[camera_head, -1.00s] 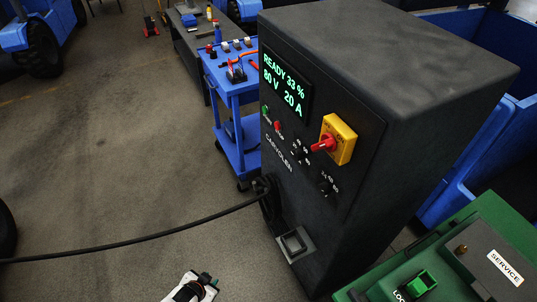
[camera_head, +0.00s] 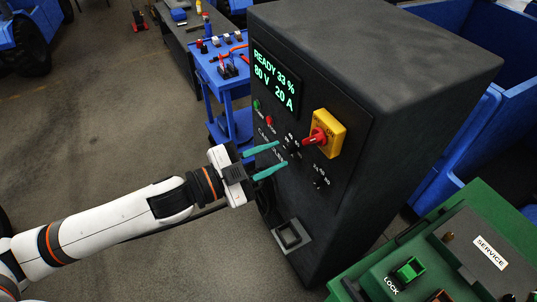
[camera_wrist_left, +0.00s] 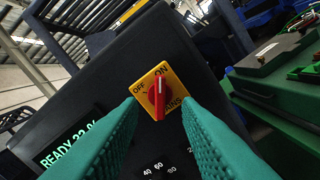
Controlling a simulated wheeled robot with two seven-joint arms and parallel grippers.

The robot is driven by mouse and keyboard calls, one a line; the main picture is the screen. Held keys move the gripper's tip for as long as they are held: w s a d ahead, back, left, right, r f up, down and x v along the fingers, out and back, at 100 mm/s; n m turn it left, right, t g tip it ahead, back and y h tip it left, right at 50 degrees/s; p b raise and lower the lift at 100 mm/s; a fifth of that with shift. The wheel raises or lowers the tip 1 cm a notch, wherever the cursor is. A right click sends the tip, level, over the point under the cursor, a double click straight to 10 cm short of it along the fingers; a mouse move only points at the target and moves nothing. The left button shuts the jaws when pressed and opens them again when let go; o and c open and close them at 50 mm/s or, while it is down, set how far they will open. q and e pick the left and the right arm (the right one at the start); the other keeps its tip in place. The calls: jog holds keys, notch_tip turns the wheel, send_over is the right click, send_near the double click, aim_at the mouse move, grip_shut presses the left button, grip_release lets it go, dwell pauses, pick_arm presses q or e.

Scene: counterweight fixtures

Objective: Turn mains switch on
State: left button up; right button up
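The mains switch is a red rotary handle (camera_head: 316,138) on a yellow plate (camera_head: 327,126), on the front of a dark charger cabinet (camera_head: 345,195). In the left wrist view the red handle (camera_wrist_left: 158,93) stands nearly upright on the yellow plate (camera_wrist_left: 172,78), between the labels OFF at left and ON at upper right. My left gripper (camera_head: 283,157) is open and empty, with its teal fingers pointing at the panel, left of and below the switch. In the left wrist view the handle shows between the two fingers, apart from them. My right gripper is not in view.
Small green and red buttons and black knobs lie near the switch. A green SERVICE unit (camera_head: 455,215) stands at lower right. A blue cart (camera_head: 238,88) stands behind the cabinet at left.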

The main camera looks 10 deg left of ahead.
aim_at(313, 138)
pick_arm(q)
jog(key=p+x, duration=0.1)
jog(key=x, duration=0.8)
jog(key=shift+d+r, duration=0.2)
jog(key=shift+r, duration=0.15)
grip_shut()
